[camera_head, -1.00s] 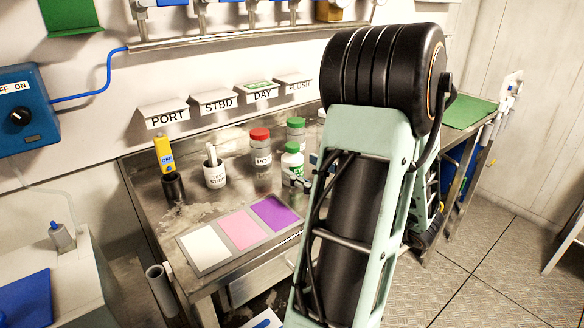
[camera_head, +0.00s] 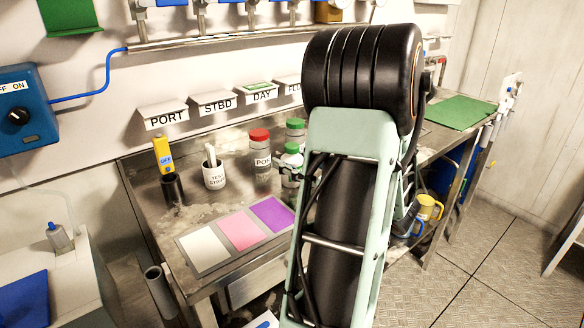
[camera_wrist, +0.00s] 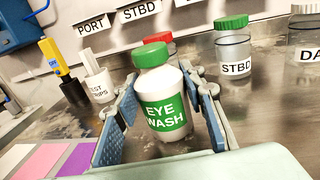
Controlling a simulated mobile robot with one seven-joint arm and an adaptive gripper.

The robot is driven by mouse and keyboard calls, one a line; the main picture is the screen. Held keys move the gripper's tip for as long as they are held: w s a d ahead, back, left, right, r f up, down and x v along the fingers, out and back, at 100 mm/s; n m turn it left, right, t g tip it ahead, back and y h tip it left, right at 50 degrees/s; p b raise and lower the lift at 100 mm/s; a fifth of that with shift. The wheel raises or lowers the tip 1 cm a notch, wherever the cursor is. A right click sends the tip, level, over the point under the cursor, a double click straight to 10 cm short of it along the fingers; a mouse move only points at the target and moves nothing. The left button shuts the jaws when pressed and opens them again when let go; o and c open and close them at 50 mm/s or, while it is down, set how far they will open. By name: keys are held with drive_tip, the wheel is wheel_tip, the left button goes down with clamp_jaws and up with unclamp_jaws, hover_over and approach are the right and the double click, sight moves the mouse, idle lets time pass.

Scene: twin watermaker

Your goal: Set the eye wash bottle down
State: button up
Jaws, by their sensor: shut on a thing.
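The eye wash bottle (camera_wrist: 168,124) is white with a green cap and a green label. It stands upright between the two blue-padded fingers of my gripper (camera_wrist: 163,108), which is shut on it. In the head view the green cap of the eye wash bottle (camera_head: 291,149) shows over the steel bench, beside the red-capped bottle. My arm hides much of the bottle and most of my gripper there. The bottle's base is low over the bench top (camera_head: 203,207); I cannot tell whether it touches.
A red-capped bottle (camera_head: 261,157) and a green-capped STBD bottle (camera_wrist: 232,50) stand behind. A DAY bottle (camera_wrist: 304,43) is at the right. The test strips cup (camera_head: 214,175), a yellow meter (camera_head: 163,154) and a coloured mat (camera_head: 236,234) are to the left.

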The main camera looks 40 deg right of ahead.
drive_tip(key=shift+c, duration=1.4)
drive_tip(key=shift+r+p, duration=0.75)
drive_tip(key=shift+r, duration=0.2)
drive_tip(key=s+a+r+p, duration=0.5)
drive_tip(key=s+a+r, duration=0.4)
drive_tip(key=r, duration=0.2)
drive_tip(key=shift+s+a, duration=0.4)
